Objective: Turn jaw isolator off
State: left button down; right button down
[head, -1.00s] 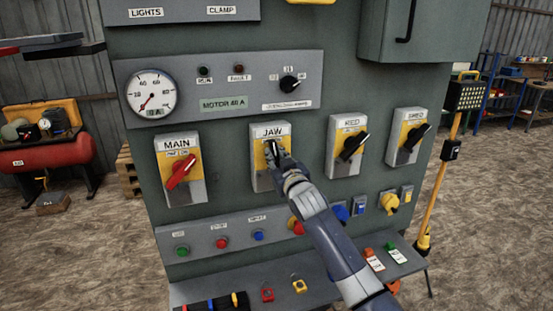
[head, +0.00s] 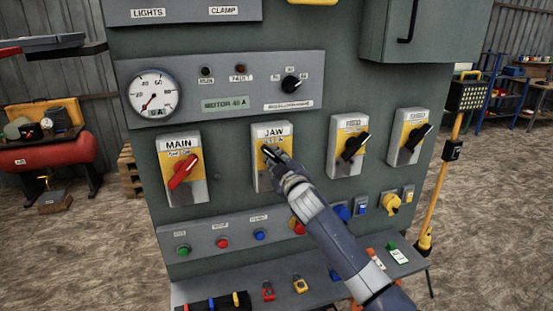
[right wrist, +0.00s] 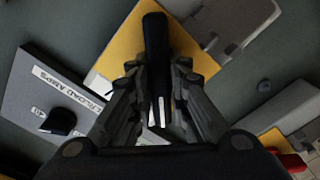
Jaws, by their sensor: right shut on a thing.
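The jaw isolator (head: 265,182) is a grey box with a yellow plate and a JAW label, in the middle of the panel's switch row. My right gripper (head: 270,154) is at its black handle, fingers on either side. In the right wrist view the black handle (right wrist: 156,55) stands between the shut fingers of this gripper (right wrist: 158,100), at a slant to the yellow plate (right wrist: 118,52). In the head view the fingers hide most of the handle, and it appears tilted toward the upper left. My left gripper is not in view.
The MAIN isolator (head: 182,172) with a red handle is on the left. Two isolators with black handles (head: 352,147) (head: 416,137) are on the right. Push buttons (head: 222,243) sit below. A shelf with padlocks (head: 301,284) and tags juts out at the bottom.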

jog(key=shift+f, duration=0.15)
jog(key=c, duration=1.5)
grip_release()
jog(key=v, duration=1.2)
